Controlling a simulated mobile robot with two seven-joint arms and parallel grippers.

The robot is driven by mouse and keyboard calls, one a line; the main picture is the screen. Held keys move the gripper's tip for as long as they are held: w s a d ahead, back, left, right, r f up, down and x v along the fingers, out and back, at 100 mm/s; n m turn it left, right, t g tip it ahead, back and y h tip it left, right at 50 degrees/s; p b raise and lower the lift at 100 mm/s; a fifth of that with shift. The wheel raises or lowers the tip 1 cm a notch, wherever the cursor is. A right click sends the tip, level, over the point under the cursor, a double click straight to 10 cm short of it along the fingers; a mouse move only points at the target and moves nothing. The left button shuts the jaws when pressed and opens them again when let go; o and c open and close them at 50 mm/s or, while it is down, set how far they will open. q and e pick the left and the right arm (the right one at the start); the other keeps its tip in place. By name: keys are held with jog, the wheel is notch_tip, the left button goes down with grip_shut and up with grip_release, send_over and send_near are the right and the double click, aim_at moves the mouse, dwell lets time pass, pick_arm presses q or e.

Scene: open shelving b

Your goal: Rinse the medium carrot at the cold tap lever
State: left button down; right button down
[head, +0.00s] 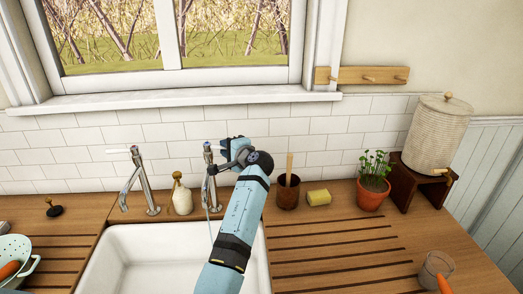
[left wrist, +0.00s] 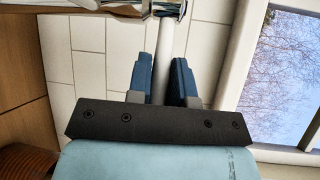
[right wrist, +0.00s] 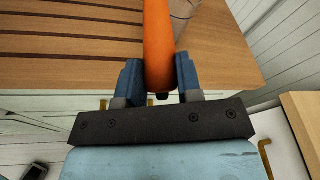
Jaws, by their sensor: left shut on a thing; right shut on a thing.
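My left gripper (head: 232,150) is at the right-hand tap (head: 209,180) behind the sink. In the left wrist view its two blue fingers (left wrist: 162,80) are shut on a pale tap lever (left wrist: 165,40). A thin pale line, seemingly water, runs down from this tap's spout. My right gripper (right wrist: 159,80) is shut on an orange carrot (right wrist: 158,40), over the edge of the slatted counter. The carrot's end (head: 444,285) also shows at the lower right of the head view, away from the sink. The right gripper itself is outside the head view.
The white sink (head: 110,240) is partly hidden by my left arm. A second tap (head: 142,185) and a soap bottle (head: 182,197) stand behind it. A colander (head: 28,270) holds another carrot at left. A glass (head: 434,268), potted plant (head: 373,190), sponge (head: 318,198) and brush pot (head: 288,194) are right.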

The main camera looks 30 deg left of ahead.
notch_tip(320, 180, down, 3)
jog(key=shift+b, duration=0.9)
jog(key=shift+f, duration=0.15)
pick_arm(q)
jog(key=n+g, duration=0.1)
jog(key=w+n+g+y, duration=0.1)
jog(key=g, duration=0.1)
jog(key=shift+w+a+r, duration=0.1)
jog(key=shift+a, duration=0.3)
jog(key=c, duration=1.2)
grip_release()
jog(key=shift+c, duration=0.2)
jog(key=shift+o, duration=1)
pick_arm(e)
jog(key=shift+w+a, duration=0.1)
